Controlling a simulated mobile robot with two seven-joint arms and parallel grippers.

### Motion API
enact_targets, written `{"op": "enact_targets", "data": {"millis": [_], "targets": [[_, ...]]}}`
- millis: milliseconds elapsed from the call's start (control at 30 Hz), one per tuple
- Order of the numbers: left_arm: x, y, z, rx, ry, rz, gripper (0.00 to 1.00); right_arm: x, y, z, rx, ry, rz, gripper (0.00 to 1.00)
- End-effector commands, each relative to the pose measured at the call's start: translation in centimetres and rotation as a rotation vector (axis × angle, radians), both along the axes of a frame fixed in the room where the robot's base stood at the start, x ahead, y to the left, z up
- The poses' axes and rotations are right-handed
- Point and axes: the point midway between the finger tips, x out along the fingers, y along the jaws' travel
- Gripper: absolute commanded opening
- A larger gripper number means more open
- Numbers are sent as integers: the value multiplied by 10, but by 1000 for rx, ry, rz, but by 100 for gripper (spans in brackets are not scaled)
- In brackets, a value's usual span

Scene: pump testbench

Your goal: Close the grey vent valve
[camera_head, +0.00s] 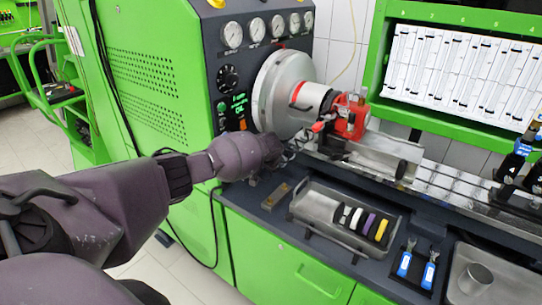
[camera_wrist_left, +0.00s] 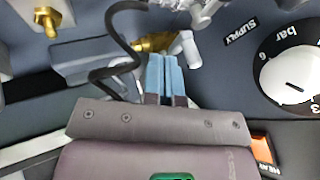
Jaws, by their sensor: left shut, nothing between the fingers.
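The vent valve shows in the left wrist view as a pale grey handle (camera_wrist_left: 186,48) beside a brass fitting (camera_wrist_left: 153,43). My left gripper (camera_wrist_left: 165,62) is shut and empty, its two blue fingers side by side. The fingertips are close to the handle's left side; I cannot tell whether they touch it. In the head view my left gripper (camera_head: 287,156) is at the bench below the large round flange, and my own wrist hides the valve there. My right gripper is not in view.
A black hose (camera_wrist_left: 103,74) curves left of the fingers. A black dial marked bar (camera_wrist_left: 293,70) lies to the right, near the SUPPLY label (camera_wrist_left: 241,32). The round metal flange (camera_head: 281,95) and red pump part (camera_head: 347,118) stand behind the gripper. A tool tray (camera_head: 318,207) lies nearer.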

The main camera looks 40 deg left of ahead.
Motion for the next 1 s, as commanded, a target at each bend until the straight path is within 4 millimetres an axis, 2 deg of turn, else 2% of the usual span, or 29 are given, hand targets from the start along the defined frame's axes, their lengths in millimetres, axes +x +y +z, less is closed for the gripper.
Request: {"op": "enact_targets", "data": {"millis": [100, 800, 1000], "targets": [[-1, -2, 0, -1, 1, 0, 0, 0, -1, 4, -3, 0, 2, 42], [-39, -36, 69, 0, 0, -2, 0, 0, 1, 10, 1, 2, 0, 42], [-45, -41, 78, 0, 0, -2, 0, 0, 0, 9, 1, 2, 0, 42]]}}
